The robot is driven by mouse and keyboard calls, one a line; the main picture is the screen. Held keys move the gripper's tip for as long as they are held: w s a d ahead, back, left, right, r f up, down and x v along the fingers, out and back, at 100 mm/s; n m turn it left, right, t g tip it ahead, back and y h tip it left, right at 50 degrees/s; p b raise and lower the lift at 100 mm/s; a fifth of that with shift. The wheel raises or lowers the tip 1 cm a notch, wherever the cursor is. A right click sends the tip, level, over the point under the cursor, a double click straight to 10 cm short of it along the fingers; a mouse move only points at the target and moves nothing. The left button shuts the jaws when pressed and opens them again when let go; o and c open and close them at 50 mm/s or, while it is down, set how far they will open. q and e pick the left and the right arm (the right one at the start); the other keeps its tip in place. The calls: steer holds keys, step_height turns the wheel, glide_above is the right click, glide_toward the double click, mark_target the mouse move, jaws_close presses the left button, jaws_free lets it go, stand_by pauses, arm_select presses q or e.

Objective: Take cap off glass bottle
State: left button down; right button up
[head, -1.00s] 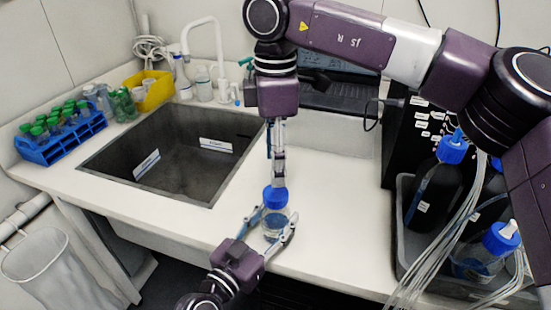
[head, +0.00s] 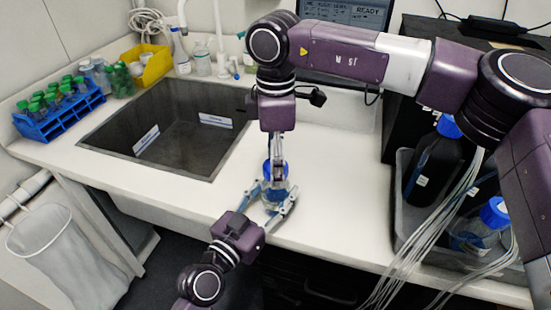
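The glass bottle (head: 275,196) is small and clear, and stands upright at the front edge of the white bench. Its blue cap (head: 269,171) is on its top. My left gripper (head: 276,194) comes from the front, with one finger on each side of the bottle body, and looks shut on it. My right gripper (head: 276,170) points straight down from above, its fingertips at the cap. The fingers partly cover the cap, and I cannot tell whether they press on it.
A dark sink (head: 165,130) lies left of the bottle. A blue rack (head: 60,122) of green-capped tubes and a yellow bin (head: 152,66) stand further left. A grey tray (head: 410,235) with dark, blue-capped bottles and tubing is at right. Bench between is clear.

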arm_select(q)
steer(key=shift+r, duration=0.1)
arm_select(e)
steer(key=c, duration=1.2)
steer(key=n, duration=1.9)
steer(key=shift+d+n, duration=0.1)
steer(key=shift+n, duration=0.2)
steer(key=n, duration=0.8)
steer(key=shift+w+r+n, duration=0.1)
steer(key=shift+n, duration=0.3)
steer(key=n, duration=1.2)
steer(key=shift+n, duration=0.4)
steer(key=n, duration=1.3)
steer(key=shift+r, duration=0.1)
